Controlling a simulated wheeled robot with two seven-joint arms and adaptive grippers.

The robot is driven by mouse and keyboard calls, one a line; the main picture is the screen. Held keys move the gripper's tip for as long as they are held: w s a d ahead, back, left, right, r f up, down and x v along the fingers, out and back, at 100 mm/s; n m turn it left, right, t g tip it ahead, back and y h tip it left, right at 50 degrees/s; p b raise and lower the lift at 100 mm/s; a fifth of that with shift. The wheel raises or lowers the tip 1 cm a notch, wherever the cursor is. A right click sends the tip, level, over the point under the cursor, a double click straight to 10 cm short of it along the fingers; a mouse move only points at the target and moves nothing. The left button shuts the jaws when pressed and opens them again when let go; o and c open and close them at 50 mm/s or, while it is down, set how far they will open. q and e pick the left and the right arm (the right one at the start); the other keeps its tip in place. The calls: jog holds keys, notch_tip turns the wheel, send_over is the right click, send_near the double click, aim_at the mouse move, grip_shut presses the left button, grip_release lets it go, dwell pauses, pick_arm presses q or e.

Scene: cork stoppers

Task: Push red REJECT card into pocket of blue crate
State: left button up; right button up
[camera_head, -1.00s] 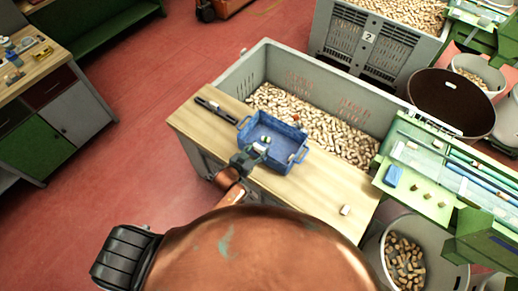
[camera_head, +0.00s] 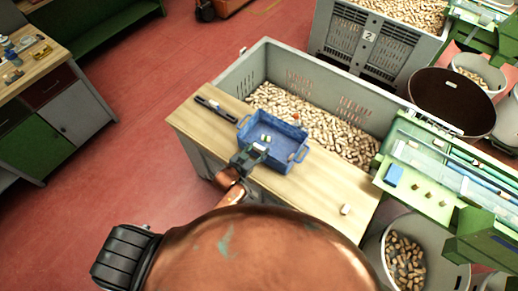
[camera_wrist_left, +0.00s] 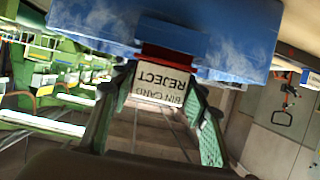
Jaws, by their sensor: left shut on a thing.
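The blue crate (camera_head: 292,133) sits on the wooden bench top, and its near wall fills the top of the left wrist view (camera_wrist_left: 100,28). My left gripper (camera_head: 258,152) is at the outside of that near wall. In the left wrist view the left gripper (camera_wrist_left: 164,80) is shut on the REJECT card (camera_wrist_left: 160,82), white with a red band (camera_wrist_left: 168,58) at its far end. The lettering appears upside down. The red band is right at the blue pocket (camera_wrist_left: 180,44) on the wall; how far it is inside is hidden. My right gripper is not in view.
A large grey bin (camera_head: 255,75) of corks stands behind. A green machine (camera_head: 430,180) is at the right.

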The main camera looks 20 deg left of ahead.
pick_arm(q)
jog(key=shift+f+b, duration=0.3)
jog(key=shift+f, duration=0.2)
jog(key=o, duration=1.1)
jog(key=shift+c, duration=0.2)
jog(key=v, duration=1.2)
